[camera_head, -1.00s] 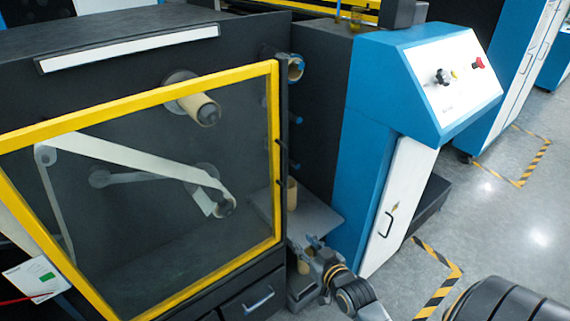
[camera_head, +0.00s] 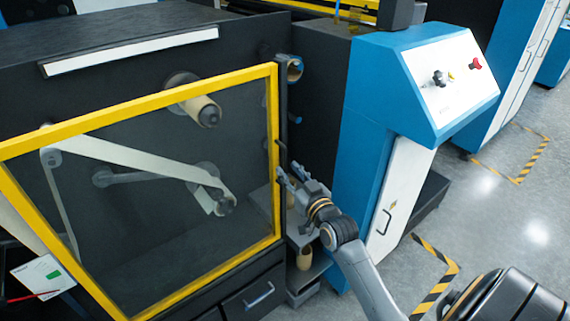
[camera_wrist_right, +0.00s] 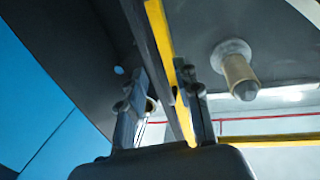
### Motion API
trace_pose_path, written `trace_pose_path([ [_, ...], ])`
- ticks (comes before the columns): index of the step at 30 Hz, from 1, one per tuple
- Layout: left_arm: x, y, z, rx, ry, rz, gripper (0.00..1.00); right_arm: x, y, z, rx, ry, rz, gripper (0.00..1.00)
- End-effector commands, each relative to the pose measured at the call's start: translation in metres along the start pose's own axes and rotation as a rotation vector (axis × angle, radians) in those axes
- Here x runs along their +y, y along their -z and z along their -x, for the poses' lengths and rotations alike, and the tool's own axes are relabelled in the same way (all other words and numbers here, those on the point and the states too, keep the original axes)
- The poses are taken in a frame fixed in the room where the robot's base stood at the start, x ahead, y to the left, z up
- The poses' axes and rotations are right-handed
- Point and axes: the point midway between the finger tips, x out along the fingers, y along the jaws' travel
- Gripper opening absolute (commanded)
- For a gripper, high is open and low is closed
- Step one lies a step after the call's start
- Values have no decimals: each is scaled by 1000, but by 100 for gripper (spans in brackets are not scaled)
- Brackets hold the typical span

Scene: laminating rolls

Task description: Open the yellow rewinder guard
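The yellow rewinder guard (camera_head: 140,100) is a clear panel in a yellow frame, standing closed over the machine front in the head view. Its dark handle (camera_head: 284,158) is on the right edge. My right gripper (camera_head: 287,176) is at that edge, just by the lower part of the handle. In the wrist view, the right gripper (camera_wrist_right: 162,90) is open, with a finger on each side of the dark bar and yellow frame edge (camera_wrist_right: 160,42). I cannot tell whether either finger touches. My left gripper is not in view.
A blue control cabinet (camera_head: 365,150) stands close to the right of my right gripper. A drawer (camera_head: 252,298) is below the guard. A cardboard core (camera_head: 304,257) stands on a low shelf. Behind the guard are rollers and a tan core (camera_head: 203,110).

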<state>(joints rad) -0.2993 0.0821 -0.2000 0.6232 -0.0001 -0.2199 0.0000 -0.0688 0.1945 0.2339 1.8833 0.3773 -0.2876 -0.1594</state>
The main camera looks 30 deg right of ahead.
Motion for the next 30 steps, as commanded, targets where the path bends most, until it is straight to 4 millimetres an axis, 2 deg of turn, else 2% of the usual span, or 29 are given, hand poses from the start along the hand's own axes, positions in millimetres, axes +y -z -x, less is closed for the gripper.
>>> trace_pose_path([
  [3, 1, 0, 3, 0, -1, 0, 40, 0, 1, -18, 2, 0, 0, 33],
  [6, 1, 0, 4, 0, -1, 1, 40, 0, 1, -27, 1, 0, -1, 33],
  [17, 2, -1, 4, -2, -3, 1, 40, 0, 0, -33, 0, 0, 0, 33],
  [18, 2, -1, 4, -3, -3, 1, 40, 0, 0, -33, 0, 0, 0, 31],
  [21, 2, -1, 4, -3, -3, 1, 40, 0, 0, -32, 0, 0, 0, 10],
  [23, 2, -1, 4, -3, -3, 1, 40, 0, 0, -32, 0, 0, 0, 0],
  [30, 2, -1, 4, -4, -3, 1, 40, 0, 0, -32, 0, 0, 0, 0],
])
